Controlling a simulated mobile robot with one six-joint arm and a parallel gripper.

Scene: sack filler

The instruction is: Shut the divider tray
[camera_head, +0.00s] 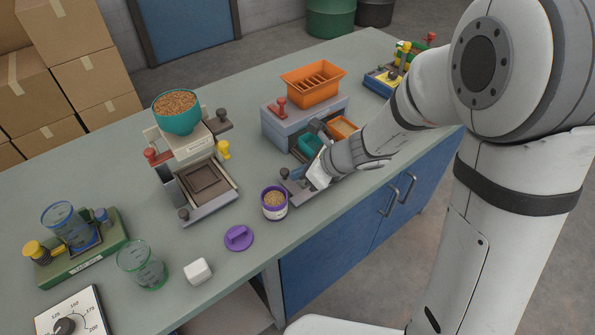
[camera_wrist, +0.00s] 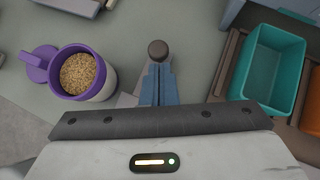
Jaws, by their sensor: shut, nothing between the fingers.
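The divider (camera_head: 305,118) is a grey box with an orange slotted hopper (camera_head: 313,85) on top. Its tray stands out at the front, with a teal bin (camera_head: 309,144) and an orange bin (camera_head: 344,127) on it; the wrist view shows the teal bin (camera_wrist: 268,70) on a brown base (camera_wrist: 229,62) at right. A dark round knob (camera_wrist: 157,49) is right at the tips of my gripper (camera_wrist: 158,68); the head view shows it too (camera_head: 284,172). My gripper's blue fingers are together and empty. Whether they touch the knob is unclear. My arm hides part of the tray.
A purple-rimmed cup of grain (camera_head: 274,203) stands close left of my gripper, with a purple lid (camera_head: 239,238) beside it. A scale-like station with a teal grain bowl (camera_head: 177,111) is further left. The counter's front edge is near.

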